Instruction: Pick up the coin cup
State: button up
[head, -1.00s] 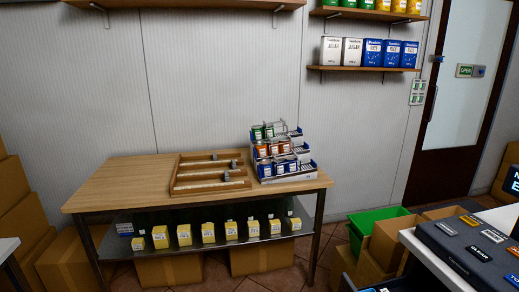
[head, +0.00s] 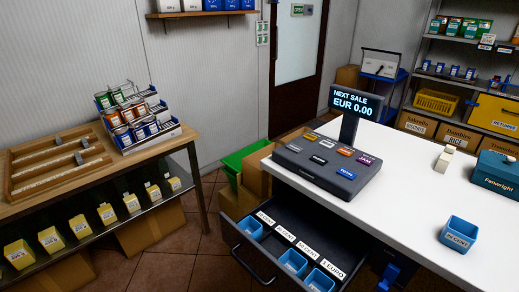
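A small blue coin cup (head: 458,235) stands upright on the white counter (head: 400,200), toward its right side. Its pale front label ends in "CENT"; the number is too small to read surely. More blue cups sit in the open drawer (head: 262,248) below the counter: one at the left (head: 250,228) and two toward the right (head: 293,262) (head: 319,281). A gap shows between the left cup and the others. My gripper is not recognisable in the head view.
A till with a key panel (head: 327,165) and display (head: 356,103) stands at the counter's far left. A teal "Fenwright" machine (head: 497,172) and a small cream object (head: 445,160) stand behind the cup. A wooden table (head: 190,135) is at left. Counter around the cup is clear.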

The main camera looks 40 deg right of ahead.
aim_at(458, 234)
jog(key=k+z, duration=0.2)
jog(key=z, duration=0.25)
jog(key=k+z, duration=0.2)
jog(key=z, duration=0.25)
jog(key=k+z, duration=0.15)
jog(key=z, duration=0.3)
jog(key=u, duration=0.35)
jog(key=k+u, duration=0.15)
jog(key=u, duration=0.15)
jog(key=j+u, duration=0.1)
jog(key=u, duration=0.25)
